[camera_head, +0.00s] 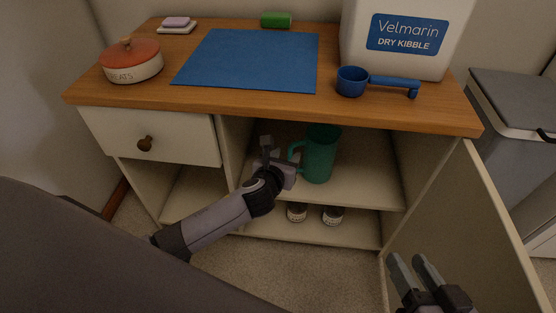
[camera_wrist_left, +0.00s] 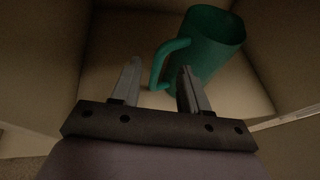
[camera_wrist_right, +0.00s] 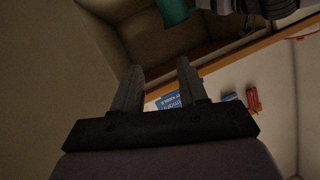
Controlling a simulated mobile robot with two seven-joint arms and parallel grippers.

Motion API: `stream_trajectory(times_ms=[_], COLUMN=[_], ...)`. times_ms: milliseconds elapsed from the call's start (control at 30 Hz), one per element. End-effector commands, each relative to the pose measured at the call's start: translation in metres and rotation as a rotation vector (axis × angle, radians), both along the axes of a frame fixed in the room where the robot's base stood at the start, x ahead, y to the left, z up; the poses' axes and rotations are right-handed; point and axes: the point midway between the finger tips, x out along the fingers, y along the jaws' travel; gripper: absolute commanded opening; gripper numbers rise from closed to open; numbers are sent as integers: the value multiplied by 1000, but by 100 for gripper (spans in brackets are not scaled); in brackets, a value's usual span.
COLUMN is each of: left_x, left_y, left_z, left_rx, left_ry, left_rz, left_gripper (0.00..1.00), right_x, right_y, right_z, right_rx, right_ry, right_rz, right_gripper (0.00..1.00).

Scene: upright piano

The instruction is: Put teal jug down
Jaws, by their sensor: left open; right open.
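The teal jug (camera_head: 319,155) stands upright on the middle shelf inside the open cabinet, with its handle toward the left. In the left wrist view the jug (camera_wrist_left: 211,45) is just beyond the fingers, its handle (camera_wrist_left: 166,62) in front of the gap between them. My left gripper (camera_head: 272,150) is open at the shelf opening, left of the jug; I cannot tell whether a finger touches the handle. My right gripper (camera_head: 413,270) is open and empty, low at the right by the open cabinet door. The right wrist view shows part of the jug (camera_wrist_right: 172,11).
Two small jars (camera_head: 297,212) sit on the lower shelf. The open door (camera_head: 480,225) stands at the right. A blue mat (camera_head: 252,60), treats pot (camera_head: 132,62), blue scoop (camera_head: 352,81) and kibble container (camera_head: 400,60) are on the wooden top. A grey bin (camera_head: 515,115) stands right.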

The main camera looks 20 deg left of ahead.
Motion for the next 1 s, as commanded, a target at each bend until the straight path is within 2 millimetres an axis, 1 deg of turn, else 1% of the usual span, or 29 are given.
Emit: stream_trajectory(times_ms=[33,167,233,333,467,567,667,833,1000], left_x=[-11,-34,-44,-54,-62,-69,-81,-110,-139], left_y=[0,-2,-3,-4,-5,-10,-21,-45,-67], left_z=[9,17,20,23,24,22,19,16,22], left_rx=[0,-1,0,0,-13,-105,-308,-803,-1300], left_ry=[3,2,1,1,2,15,44,129,229], left_rz=[-1,-1,-1,-1,3,22,67,206,381], left_gripper=[45,45,45,45,45,45,45,45,45], right_x=[1,2,1,0,-1,-1,-1,-1,-1], right_y=[3,11,10,6,3,2,2,2,2], right_z=[6,7,7,6,5,5,4,4,4], right_rx=[19,60,51,25,9,4,3,3,4], right_ry=[22,71,79,77,76,75,74,74,74], right_rz=[6,21,17,7,1,-1,-1,-2,-2], right_gripper=[43,43,43,43,43,43,43,43,43])
